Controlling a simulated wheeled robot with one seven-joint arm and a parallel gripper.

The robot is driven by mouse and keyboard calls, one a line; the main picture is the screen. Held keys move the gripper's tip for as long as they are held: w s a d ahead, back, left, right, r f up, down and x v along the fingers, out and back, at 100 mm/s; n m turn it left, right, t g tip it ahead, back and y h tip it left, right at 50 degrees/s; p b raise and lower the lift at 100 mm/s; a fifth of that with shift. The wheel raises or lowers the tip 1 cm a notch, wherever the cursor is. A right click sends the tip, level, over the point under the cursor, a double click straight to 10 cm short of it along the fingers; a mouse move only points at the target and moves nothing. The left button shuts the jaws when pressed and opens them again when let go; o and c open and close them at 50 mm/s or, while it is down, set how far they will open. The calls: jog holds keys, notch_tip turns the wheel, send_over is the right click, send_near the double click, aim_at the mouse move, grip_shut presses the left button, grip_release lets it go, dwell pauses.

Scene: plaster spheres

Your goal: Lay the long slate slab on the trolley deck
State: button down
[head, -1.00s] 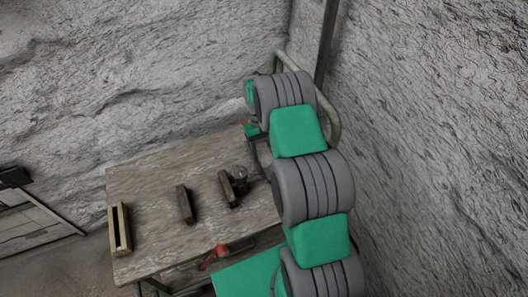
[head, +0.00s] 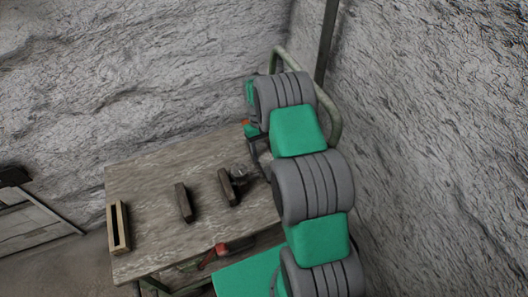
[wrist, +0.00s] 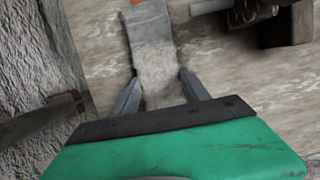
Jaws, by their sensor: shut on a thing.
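A grey slate slab (wrist: 153,45) runs between the two fingers of my gripper (wrist: 162,90) in the wrist view, with an orange patch at its far end. The fingers are shut on it. In the head view my arm hides most of the gripper, and only a pale bit beside it (head: 264,158) shows, perhaps the slab. The trolley deck (head: 150,245) is a mottled grey-brown top on a green frame. In the wrist view the deck (wrist: 100,50) lies behind the slab; I cannot tell whether they touch.
A slotted wooden block (head: 119,228) stands at the deck's left edge. Two dark blocks (head: 183,202) (head: 227,187) and a round metal piece (head: 239,173) are on the deck. A green tube handle (head: 333,110) rises at the right, close to rough walls. The deck's front middle is clear.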

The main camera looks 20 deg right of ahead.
jog(key=c, duration=0.9)
grip_release()
jog(key=o, duration=0.4)
jog(key=shift+o, duration=0.3)
jog(key=shift+f, duration=0.1)
jog(key=shift+r+p, duration=1.15)
jog(key=shift+r, duration=0.95)
